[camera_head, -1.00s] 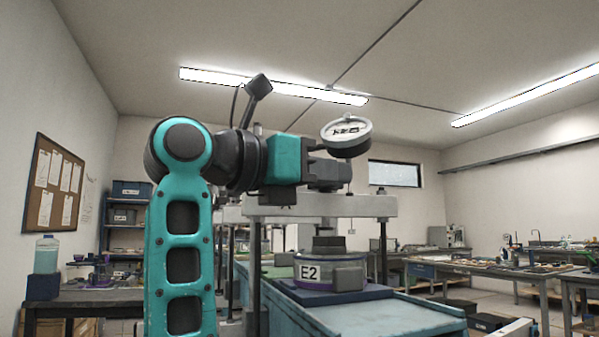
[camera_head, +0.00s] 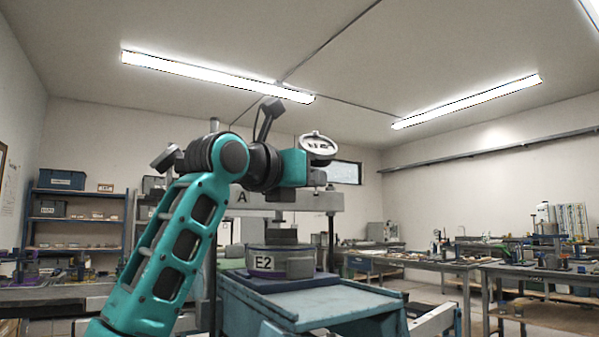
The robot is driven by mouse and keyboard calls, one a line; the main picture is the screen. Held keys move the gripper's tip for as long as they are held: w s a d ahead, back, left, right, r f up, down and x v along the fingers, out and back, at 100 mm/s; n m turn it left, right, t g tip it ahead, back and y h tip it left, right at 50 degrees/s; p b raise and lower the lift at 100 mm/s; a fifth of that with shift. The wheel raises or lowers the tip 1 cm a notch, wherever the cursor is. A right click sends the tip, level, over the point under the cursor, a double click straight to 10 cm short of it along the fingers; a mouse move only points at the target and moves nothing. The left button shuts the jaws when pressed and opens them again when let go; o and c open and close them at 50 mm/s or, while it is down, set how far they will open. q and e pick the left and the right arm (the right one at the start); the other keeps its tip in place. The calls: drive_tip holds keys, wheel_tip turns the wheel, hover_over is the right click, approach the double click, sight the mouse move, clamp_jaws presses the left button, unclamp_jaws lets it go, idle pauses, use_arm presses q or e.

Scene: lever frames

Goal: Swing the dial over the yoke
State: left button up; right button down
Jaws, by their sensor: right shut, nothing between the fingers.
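The yoke looks to be the grey crossbeam (camera_head: 262,198) marked "A" on upright posts, partly covered by my arm. Below the beam, a round pot (camera_head: 279,263) labelled "E2" sits on a dark blue plate on the teal bench.
The teal bench top (camera_head: 320,302) is clear in front of the pot. Shelves (camera_head: 75,222) stand at the left. Cluttered worktables (camera_head: 545,270) stand at the right, with open floor between them and the bench.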

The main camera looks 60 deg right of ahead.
drive_tip(key=shift+w+d, duration=0.2)
drive_tip(key=shift+d, duration=0.3)
drive_tip(key=shift+w+d, duration=0.2)
drive_tip(key=shift+d, duration=0.25)
drive_tip(key=shift+a, duration=0.1)
